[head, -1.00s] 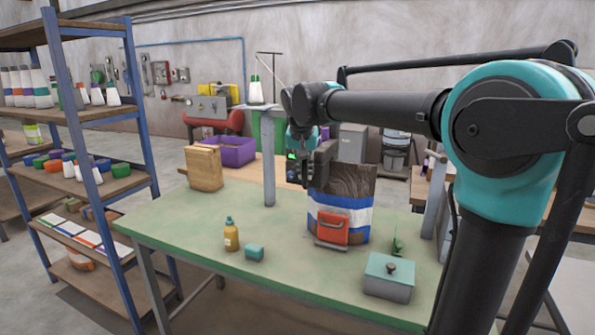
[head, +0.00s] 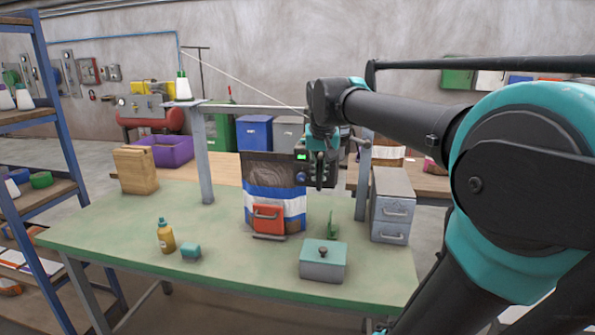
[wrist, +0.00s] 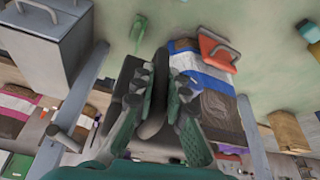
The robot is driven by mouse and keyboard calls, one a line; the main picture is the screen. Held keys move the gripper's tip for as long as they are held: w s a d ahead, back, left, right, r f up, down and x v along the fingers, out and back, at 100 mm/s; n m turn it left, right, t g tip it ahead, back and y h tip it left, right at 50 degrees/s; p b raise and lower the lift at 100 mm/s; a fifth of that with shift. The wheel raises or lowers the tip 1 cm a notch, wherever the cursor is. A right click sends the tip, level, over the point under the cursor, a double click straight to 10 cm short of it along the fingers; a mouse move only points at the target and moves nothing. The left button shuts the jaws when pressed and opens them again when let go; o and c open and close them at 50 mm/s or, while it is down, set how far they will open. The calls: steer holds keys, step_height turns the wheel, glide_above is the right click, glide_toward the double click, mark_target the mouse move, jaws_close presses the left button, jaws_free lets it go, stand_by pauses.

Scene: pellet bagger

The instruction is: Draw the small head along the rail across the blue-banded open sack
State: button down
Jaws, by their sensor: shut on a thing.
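The small head (head: 301,157) is a dark box with a green display, hanging under the rail (head: 262,108). It is at the right top edge of the open sack (head: 259,192), which stands upright with a blue and white band. My gripper (head: 321,178) is shut on the head, just right of the sack. In the wrist view, my gripper's fingers (wrist: 157,88) close around a dark part of the head, and the sack (wrist: 210,84) is right beside them. The exact grip point is partly hidden by the fingers.
A red handled block (head: 268,217) stands against the sack's front. A grey-green lidded box (head: 322,265), yellow bottle (head: 166,236) and small teal block (head: 190,251) are on the green table (head: 120,225). Grey drawers (head: 392,205) stand close to the right.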

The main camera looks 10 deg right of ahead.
mark_target(332, 172)
steer(key=shift+s+d, duration=0.3)
steer(key=shift+d, duration=0.45)
steer(key=shift+s+d, duration=0.25)
steer(key=shift+d, duration=0.6)
steer(key=c, duration=1.5)
jaws_free()
steer(key=shift+s+d, duration=0.15)
steer(key=shift+d, duration=0.05)
steer(key=shift+c, duration=0.2)
steer(key=shift+a, duration=0.1)
steer(key=shift+r, duration=0.1)
steer(key=shift+r, duration=0.25)
steer(key=v, duration=1.1)
steer(key=shift+r, duration=0.15)
steer(key=shift+s, duration=0.2)
